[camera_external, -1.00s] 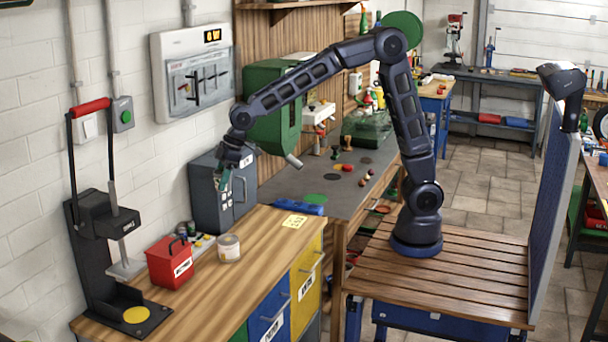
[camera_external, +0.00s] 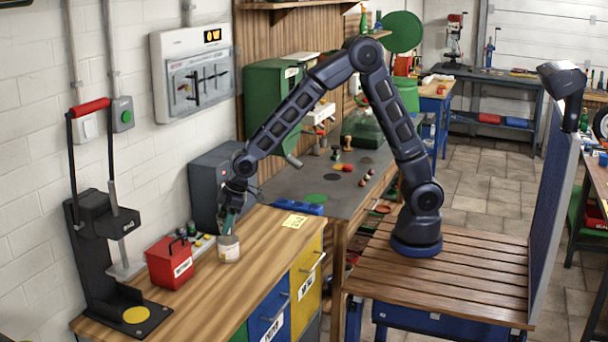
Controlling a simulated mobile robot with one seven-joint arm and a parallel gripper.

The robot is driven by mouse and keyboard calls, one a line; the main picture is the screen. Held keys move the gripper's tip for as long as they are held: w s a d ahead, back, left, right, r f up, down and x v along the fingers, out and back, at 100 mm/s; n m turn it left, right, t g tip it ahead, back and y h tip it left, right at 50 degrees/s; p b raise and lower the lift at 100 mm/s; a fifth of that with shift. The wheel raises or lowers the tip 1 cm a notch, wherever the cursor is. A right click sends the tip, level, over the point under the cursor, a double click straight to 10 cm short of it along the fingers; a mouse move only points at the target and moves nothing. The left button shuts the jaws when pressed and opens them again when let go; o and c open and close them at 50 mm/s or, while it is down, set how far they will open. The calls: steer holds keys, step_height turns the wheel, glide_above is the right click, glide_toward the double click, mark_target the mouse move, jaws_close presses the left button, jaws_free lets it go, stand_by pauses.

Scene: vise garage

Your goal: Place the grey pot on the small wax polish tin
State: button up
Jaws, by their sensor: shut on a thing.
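The grey pot (camera_external: 229,251), a small pale grey can with a light label, stands upright on the wooden bench top, right of the red box. My gripper (camera_external: 228,229) points down at the pot's top and is shut on its upper edge. The fingers cover part of the rim. I cannot make out for certain which thing is the small wax polish tin. A flat yellow disc (camera_external: 136,315) lies on the base of the black press at the bench's left end.
The red box (camera_external: 170,264) stands close left of the pot, with small bottles (camera_external: 191,229) and a button strip behind it. The black lever press (camera_external: 100,225) stands further left. A grey cabinet (camera_external: 212,185) stands behind my gripper. The bench front is clear.

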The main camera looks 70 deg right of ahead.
steer(key=shift+f, duration=1)
steer(key=shift+f, duration=0.15)
steer(key=o, duration=1)
steer(key=shift+o, duration=0.2)
